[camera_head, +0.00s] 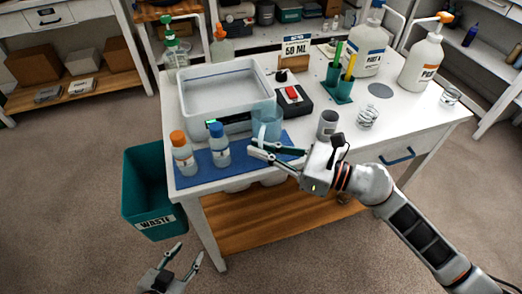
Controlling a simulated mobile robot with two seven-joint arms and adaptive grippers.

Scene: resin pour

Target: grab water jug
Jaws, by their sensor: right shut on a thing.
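A translucent blue water jug (266,120) stands upright at the right end of the blue mat (245,154), near the table's front edge. My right gripper (262,150) reaches in from the right and is shut on the jug's lower part; its fingers partly hide the jug's base. My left gripper (186,252) is low over the floor at the bottom of the picture, in front of the table. Its fingers are spread and nothing is between them.
An orange-capped bottle (183,155) and a blue-capped bottle (219,150) stand left of the jug. A clear tub (225,88) is behind, and a grey cup (327,125) is to the right. A green waste bin (150,190) stands left of the table.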

